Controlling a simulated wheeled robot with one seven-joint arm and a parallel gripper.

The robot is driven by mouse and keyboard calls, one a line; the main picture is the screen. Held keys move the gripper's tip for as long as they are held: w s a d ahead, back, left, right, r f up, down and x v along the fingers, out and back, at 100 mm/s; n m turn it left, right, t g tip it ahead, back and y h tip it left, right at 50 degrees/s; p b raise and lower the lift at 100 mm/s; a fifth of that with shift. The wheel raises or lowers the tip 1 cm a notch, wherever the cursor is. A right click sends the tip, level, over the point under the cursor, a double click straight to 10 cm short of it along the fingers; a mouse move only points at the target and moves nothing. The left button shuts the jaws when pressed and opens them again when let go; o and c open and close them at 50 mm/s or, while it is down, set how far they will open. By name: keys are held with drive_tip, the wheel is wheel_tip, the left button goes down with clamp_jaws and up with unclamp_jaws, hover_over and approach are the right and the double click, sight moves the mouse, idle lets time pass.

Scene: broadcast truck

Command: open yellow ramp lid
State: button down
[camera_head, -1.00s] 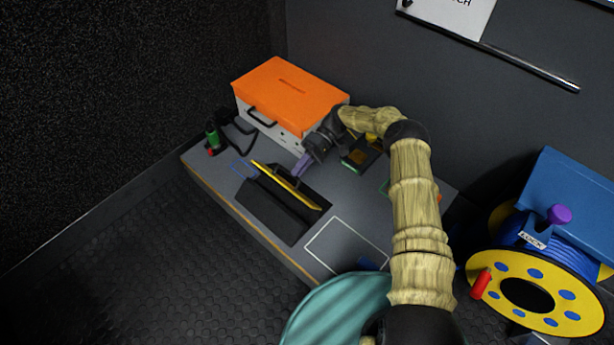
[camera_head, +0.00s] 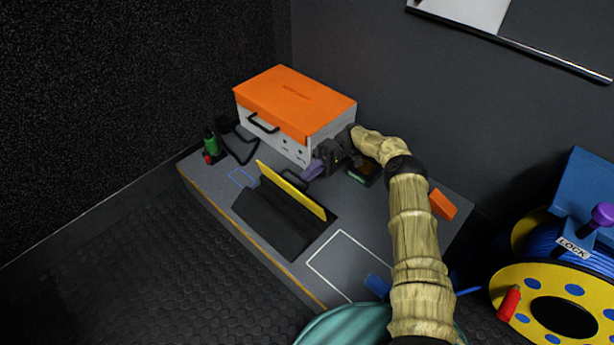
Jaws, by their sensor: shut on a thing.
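The yellow ramp lid (camera_head: 292,190) is a long panel on the black ramp (camera_head: 275,225), which lies on the grey bench top. The lid stands steeply tilted up along the ramp's far side. A dark handle shows behind its upper edge. My gripper (camera_head: 309,176) is just behind the lid, at this handle, and is shut on it. The fingers are purple-grey and small in the picture, so the exact contact is hard to see.
An orange-lidded white case (camera_head: 296,105) stands close behind my gripper. A green and black tool (camera_head: 210,146) is at the left end of the bench (camera_head: 215,200). An orange block (camera_head: 442,204) and a blue item (camera_head: 377,285) lie to the right. A cable reel (camera_head: 563,305) stands at far right.

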drive_tip(key=shift+f, duration=0.1)
drive_tip(key=c, duration=1.5)
unclamp_jaws()
drive_tip(key=shift+r+p, duration=0.5)
drive_tip(key=shift+r, duration=0.15)
drive_tip(key=o, duration=1.1)
wheel_tip(320, 180, up, 8)
drive_tip(key=p, duration=0.5)
drive_tip(key=shift+w+f, duration=0.2)
drive_tip(key=shift+f, duration=0.05)
drive_tip(key=shift+d+r+p, duration=0.1)
drive_tip(key=shift+r+p, duration=0.35)
drive_tip(key=shift+r, duration=0.3)
drive_tip(key=c, duration=1.1)
drive_tip(key=shift+s, duration=0.1)
